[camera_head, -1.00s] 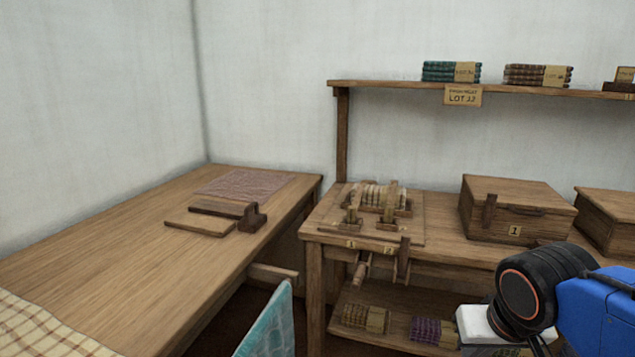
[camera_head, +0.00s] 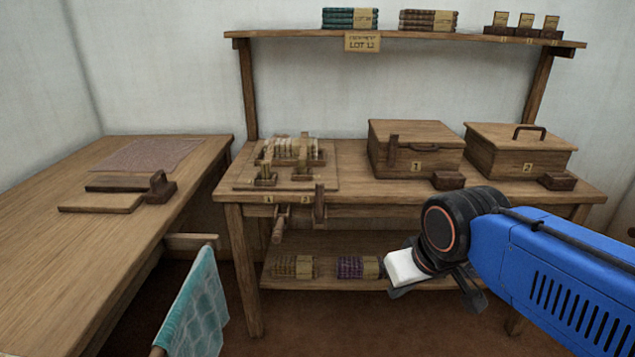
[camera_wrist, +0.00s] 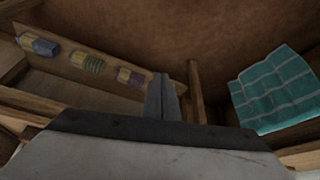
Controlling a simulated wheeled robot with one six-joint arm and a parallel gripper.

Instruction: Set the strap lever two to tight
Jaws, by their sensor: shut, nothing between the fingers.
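The wooden strap device sits on a board (camera_head: 240,183) at the left of the bench, with small tags 1 and 2 along the front edge. By tag 2, a dark wooden lever (camera_head: 319,203) stands about upright, its top above the bench edge. By tag 1, another lever (camera_head: 279,224) slants out and down. Neither lever's marking is legible. My gripper (camera_head: 470,292) is in front of the bench, below the top, to the right of both levers and apart from them. In the wrist view, its fingers (camera_wrist: 163,97) are together and empty, pointing toward the floor and lower shelf.
Two lidded chests, chest 1 (camera_head: 413,165) and chest 2 (camera_head: 510,160), stand on the bench to the right. A teal cloth (camera_head: 195,303) hangs at the lower left by the side table (camera_head: 60,235). A lower shelf (camera_head: 330,284) holds cloth bundles.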

